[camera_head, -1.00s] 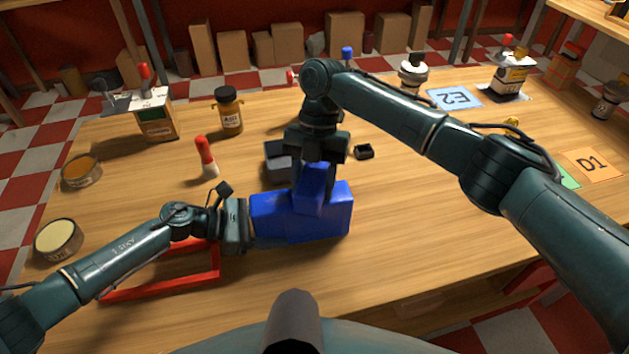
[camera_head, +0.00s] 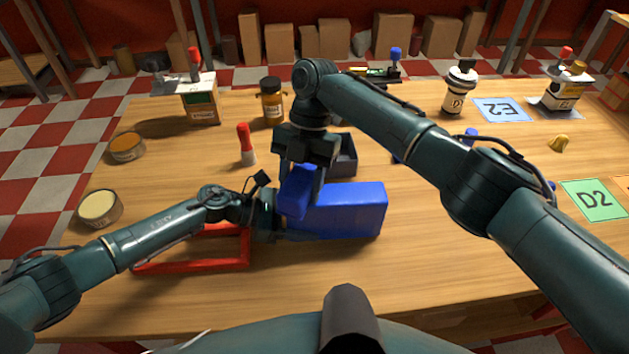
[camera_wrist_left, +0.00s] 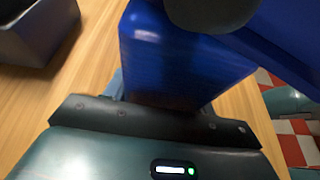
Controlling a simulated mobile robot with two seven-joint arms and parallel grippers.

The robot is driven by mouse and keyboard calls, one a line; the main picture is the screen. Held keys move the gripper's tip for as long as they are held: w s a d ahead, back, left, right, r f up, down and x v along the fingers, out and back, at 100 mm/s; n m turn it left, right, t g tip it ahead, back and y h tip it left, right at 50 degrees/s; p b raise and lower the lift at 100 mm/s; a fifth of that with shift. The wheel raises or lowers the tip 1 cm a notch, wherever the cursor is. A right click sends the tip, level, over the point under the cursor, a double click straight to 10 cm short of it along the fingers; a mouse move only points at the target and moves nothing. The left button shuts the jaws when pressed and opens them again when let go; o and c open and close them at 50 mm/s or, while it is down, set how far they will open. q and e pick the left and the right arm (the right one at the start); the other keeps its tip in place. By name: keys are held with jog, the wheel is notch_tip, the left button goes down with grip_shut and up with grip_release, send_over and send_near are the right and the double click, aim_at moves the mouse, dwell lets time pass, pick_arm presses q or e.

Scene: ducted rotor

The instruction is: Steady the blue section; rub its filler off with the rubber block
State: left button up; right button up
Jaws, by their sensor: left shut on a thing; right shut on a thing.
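The blue section (camera_head: 350,208) is a long blue block lying on the table in the head view. My left gripper (camera_head: 284,224) is shut on its left end; the left wrist view also shows the section (camera_wrist_left: 170,60) in front of the jaws. My right gripper (camera_head: 304,168) points down over the section's left end and is shut on a blue block (camera_head: 296,192), apparently the rubber block. The block overlaps the section's upper left side; I cannot tell whether they touch. No filler can be made out on the section.
A red frame (camera_head: 190,267) lies left of the section. A dark open tray (camera_head: 347,157) is behind it. A red-capped marker (camera_head: 246,146), a brown jar (camera_head: 272,101) and two open tins stand on the left.

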jog(key=shift+r, duration=4.1)
pick_arm(q)
jog(key=o, duration=1.2)
jog(key=shift+c, duration=0.2)
jog(key=v, duration=1.2)
